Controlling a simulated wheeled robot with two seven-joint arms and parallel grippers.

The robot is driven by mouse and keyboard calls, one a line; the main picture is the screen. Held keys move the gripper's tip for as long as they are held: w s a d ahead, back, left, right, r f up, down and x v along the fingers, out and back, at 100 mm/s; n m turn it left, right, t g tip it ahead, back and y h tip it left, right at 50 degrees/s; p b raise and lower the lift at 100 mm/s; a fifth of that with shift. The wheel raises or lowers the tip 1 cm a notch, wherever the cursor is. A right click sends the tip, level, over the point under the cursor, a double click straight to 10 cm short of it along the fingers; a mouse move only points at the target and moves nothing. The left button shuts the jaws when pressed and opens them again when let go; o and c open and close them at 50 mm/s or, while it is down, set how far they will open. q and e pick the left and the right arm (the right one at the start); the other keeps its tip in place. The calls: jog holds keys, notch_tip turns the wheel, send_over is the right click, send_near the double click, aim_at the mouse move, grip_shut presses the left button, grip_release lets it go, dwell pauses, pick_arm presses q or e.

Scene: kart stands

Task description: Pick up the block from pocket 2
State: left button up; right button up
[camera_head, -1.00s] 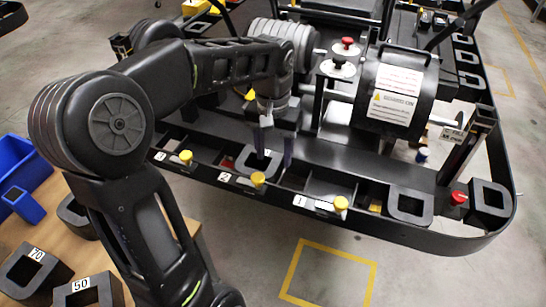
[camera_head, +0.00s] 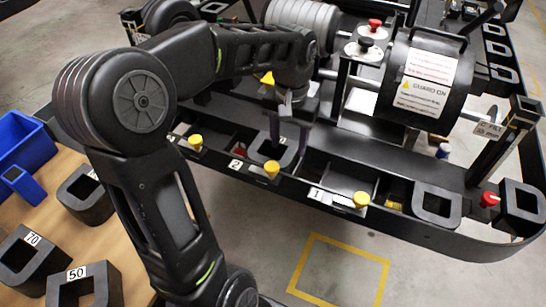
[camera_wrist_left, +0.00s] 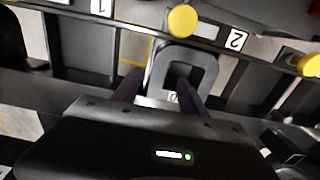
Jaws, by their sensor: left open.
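The dark square block with a hole through it (camera_head: 263,153) sits in pocket 2 (camera_head: 237,165) of the kart's front tray. It also shows in the left wrist view (camera_wrist_left: 205,68), near the label 2. My left gripper (camera_head: 286,125) is open at the block's rear side. In the left wrist view my left gripper's fingers (camera_wrist_left: 160,88) reach the block's near edge; I cannot tell whether they touch it. The arm's hand hides part of the block's far side in the head view. My right gripper is not in view.
Yellow knobs (camera_head: 271,169) line the tray's front rail. Pocket 1 (camera_head: 345,180) looks empty. Another dark block (camera_head: 436,210) sits right of it. Blocks marked 70 (camera_head: 28,262) and 50 (camera_head: 82,290) and a blue bin (camera_head: 22,140) are on the wooden table. A guarded drum (camera_head: 425,85) stands behind.

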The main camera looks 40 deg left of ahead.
aim_at(289, 154)
pick_arm(q)
jog(key=shift+f, duration=0.2)
jog(key=f, duration=0.5)
jog(key=shift+w, duration=0.2)
jog(key=shift+c, duration=0.2)
dwell(0.3)
grip_shut()
dwell(0.4)
dwell(0.8)
